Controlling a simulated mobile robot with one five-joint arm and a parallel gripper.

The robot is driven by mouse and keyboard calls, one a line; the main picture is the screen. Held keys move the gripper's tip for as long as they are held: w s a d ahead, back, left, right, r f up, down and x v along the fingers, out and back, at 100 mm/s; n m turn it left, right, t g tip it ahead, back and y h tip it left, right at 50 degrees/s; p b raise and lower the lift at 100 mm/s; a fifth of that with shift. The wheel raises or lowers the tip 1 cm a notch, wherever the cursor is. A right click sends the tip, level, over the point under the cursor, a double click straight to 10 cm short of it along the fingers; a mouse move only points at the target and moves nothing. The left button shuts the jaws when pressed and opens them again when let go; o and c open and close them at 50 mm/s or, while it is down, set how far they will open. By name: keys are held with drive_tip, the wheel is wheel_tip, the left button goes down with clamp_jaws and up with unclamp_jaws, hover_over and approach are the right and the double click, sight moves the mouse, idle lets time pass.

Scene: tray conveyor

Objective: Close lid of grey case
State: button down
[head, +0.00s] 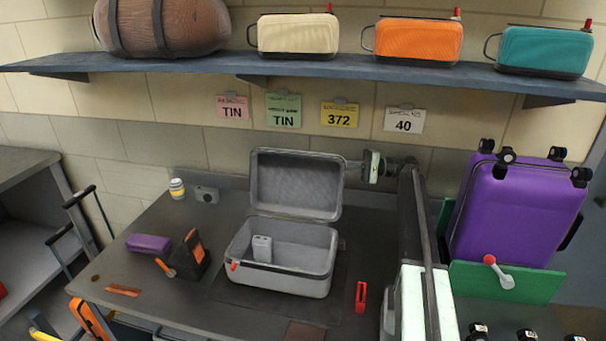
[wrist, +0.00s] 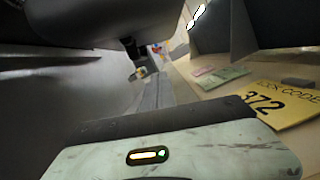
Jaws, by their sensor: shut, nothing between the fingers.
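The grey case (head: 318,284) stands open on the dark workbench, with its lid (head: 297,186) raised upright at the back. A small pale object (head: 262,248) is inside the base at the left. My gripper (head: 353,164) is shut and empty at the upper right edge of the lid, reaching in from the right. I cannot tell whether it touches the lid or is just behind its edge. In the wrist view, a pale housing of mine fills the bottom and a grey surface at the left is too close to name surely.
A purple suitcase (head: 515,212) stands at the right. A shelf (head: 330,68) with bags runs above. A yellow 372 card (head: 339,115) is on the wall, also close in the wrist view (wrist: 270,104). A red item (head: 361,297) lies right of the case; a purple box (head: 149,244) lies left.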

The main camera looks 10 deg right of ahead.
sight(310, 167)
drive_tip(key=a, duration=0.3)
drive_tip(key=s+a+r+p, duration=0.1)
drive_tip(key=a, duration=0.6)
drive_tip(key=shift+s+a+r+p, duration=0.2)
drive_tip(key=shift+a+r+p, duration=0.1)
drive_tip(key=shift+a+r, duration=0.05)
drive_tip(key=shift+s+a, duration=0.25)
drive_tip(key=shift+s, duration=0.3)
